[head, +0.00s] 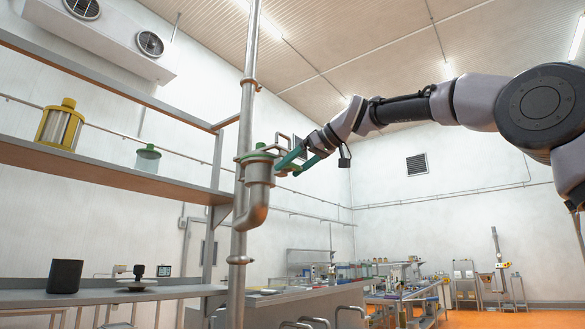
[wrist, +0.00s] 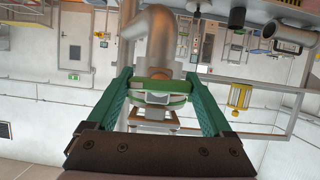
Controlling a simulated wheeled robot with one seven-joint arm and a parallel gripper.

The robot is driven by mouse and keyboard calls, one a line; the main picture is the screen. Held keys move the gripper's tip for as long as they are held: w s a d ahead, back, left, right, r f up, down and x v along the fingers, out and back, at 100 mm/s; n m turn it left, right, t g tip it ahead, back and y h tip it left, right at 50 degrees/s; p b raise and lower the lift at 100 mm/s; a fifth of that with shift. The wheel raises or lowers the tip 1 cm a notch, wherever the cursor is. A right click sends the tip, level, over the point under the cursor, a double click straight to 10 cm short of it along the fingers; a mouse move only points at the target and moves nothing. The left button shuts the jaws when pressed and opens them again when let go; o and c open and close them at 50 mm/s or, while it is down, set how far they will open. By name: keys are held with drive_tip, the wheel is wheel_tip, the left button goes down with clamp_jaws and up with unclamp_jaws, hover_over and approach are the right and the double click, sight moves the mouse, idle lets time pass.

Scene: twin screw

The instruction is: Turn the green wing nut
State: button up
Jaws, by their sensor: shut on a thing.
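The green wing nut (head: 259,146) sits on the metal pipe fitting (head: 258,190) on the upright pipe, partly hidden by my gripper in the head view. In the wrist view the wing nut (wrist: 160,86) is a green bar lying across between my two teal fingers. My gripper (head: 287,162) reaches the fitting from the right, and its fingers stand on both sides of the nut. In the wrist view my gripper (wrist: 160,78) is shut on the nut's two ends. The nut's far side is hidden.
The upright pipe (head: 245,110) stands close beside the fitting. On the left, a shelf (head: 100,168) holds a yellow-capped canister (head: 60,127) and a smaller green-topped vessel (head: 147,158). A lower counter (head: 200,291) carries a black cylinder (head: 65,276). The air at right below my arm is clear.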

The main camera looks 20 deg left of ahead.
idle(0.4)
drive_tip(key=o, duration=1.1)
drive_tip(key=shift+o, duration=0.2)
drive_tip(key=v, duration=1)
drive_tip(key=shift+d+r, duration=0.2)
drive_tip(key=shift+d, duration=0.15)
drive_tip(key=d+f+m+t+h, duration=0.2)
drive_tip(key=d+f+m+h, duration=0.2)
drive_tip(key=d+f+m, duration=0.55)
drive_tip(key=s+d+f+m+h, duration=0.2)
drive_tip(key=s+d+f, duration=0.2)
drive_tip(key=d+f, duration=0.4)
drive_tip(key=s+d+f+m+h, duration=0.2)
drive_tip(key=s+d+f, duration=0.3)
drive_tip(key=d+f, duration=0.4)
drive_tip(key=s+d+f+m+h, duration=0.2)
drive_tip(key=s+d+f+m, duration=0.2)
drive_tip(key=d+f, duration=0.5)
wheel_tip(320, 180, down, 6)
drive_tip(key=shift+s+d+r+h, duration=0.15)
drive_tip(key=shift+s+h, duration=0.15)
drive_tip(key=shift+s, duration=0.4)
